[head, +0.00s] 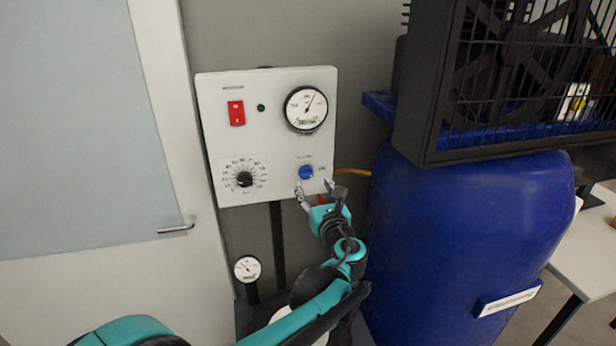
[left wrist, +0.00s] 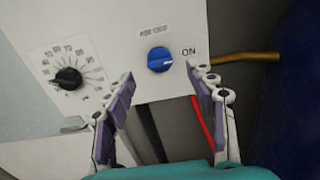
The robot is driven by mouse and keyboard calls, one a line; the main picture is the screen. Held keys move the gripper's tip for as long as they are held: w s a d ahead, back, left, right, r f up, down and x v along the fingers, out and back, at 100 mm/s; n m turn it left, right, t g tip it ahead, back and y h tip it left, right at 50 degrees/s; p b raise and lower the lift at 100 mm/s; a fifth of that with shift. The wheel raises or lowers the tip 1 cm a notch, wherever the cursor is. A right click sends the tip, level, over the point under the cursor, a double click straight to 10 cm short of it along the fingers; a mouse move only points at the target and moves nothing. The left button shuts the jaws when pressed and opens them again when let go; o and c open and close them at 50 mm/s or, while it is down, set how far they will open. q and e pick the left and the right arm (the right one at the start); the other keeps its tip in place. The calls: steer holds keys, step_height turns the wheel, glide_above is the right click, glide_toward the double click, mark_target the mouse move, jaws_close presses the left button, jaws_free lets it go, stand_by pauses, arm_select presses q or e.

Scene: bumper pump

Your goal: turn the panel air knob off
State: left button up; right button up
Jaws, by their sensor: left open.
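The blue air knob (head: 306,172) sits at the lower right of the white panel (head: 270,100). In the left wrist view the blue knob (left wrist: 159,60) has a pale mark pointing right, toward the printed ON; a smaller label is above it. My left gripper (head: 315,186) is open just below and in front of the knob. In the left wrist view its two fingers (left wrist: 162,82) are spread, with the knob beyond and between the tips; I see no contact. My right gripper is in neither view.
The panel also carries a red switch (head: 236,113), a pressure gauge (head: 306,109) and a black dial (head: 244,179). A large blue barrel (head: 460,230) stands close on the right, under a black cage (head: 520,70). A door handle (head: 176,228) is at left.

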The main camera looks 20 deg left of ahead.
mark_target(307, 175)
arm_select(q)
steer(key=b+x, duration=0.1)
steer(key=x, duration=0.5)
steer(key=shift+w+a, duration=0.2)
steer(key=shift+a, duration=0.05)
steer(key=shift+c, duration=0.4)
steer(key=c, duration=1.1)
